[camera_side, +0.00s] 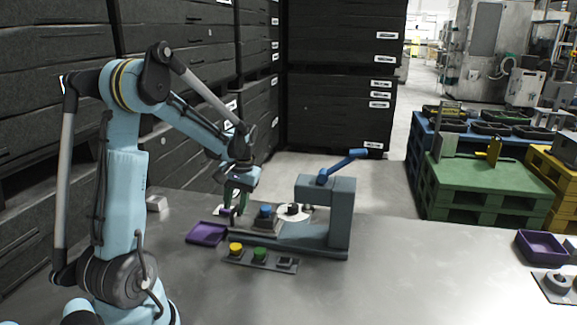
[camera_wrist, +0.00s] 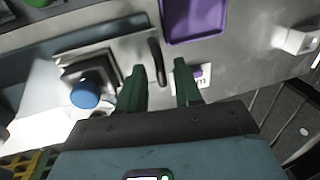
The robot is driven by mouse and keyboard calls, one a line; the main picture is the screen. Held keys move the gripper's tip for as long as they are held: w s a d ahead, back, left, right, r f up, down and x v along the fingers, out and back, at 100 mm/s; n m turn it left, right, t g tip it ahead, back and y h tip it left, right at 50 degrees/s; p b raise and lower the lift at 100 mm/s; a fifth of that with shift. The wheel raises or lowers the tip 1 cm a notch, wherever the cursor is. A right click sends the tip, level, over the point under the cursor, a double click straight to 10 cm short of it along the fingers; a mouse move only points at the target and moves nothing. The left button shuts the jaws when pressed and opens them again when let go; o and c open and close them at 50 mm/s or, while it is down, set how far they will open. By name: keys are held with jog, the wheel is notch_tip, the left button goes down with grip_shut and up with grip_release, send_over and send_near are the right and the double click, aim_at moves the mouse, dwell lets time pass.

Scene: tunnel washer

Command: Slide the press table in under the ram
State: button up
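The press (camera_side: 342,210) is a grey-blue frame with a blue lever (camera_side: 345,165) on top. Its press table (camera_wrist: 125,50) is a light metal plate on the base, out to the left of the frame. It carries a dark stepped block with a blue knob (camera_wrist: 84,94), also seen in the side view (camera_side: 265,211). A dark upright handle (camera_wrist: 156,62) stands at the plate's outer end. My gripper (camera_wrist: 161,84) has green fingers, open, pointing down at this end; the handle shows between and just beyond the fingertips. I cannot tell whether they touch it.
A purple tray (camera_side: 207,234) lies close by at the left of the press. A button panel (camera_side: 259,257) with yellow and green buttons is in front. A small white label (camera_wrist: 190,82) lies by one finger.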

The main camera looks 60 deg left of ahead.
aim_at(263, 207)
grip_shut()
jog(key=w+d, duration=0.5)
jog(key=shift+w+d, duration=0.2)
jog(key=shift+w, duration=0.05)
jog(key=shift+o, duration=0.8)
grip_release()
jog(key=shift+r, duration=0.1)
notch_tip(263, 207, up, 12)
jog(key=w+d, duration=0.1)
jog(key=shift+w+d, duration=0.3)
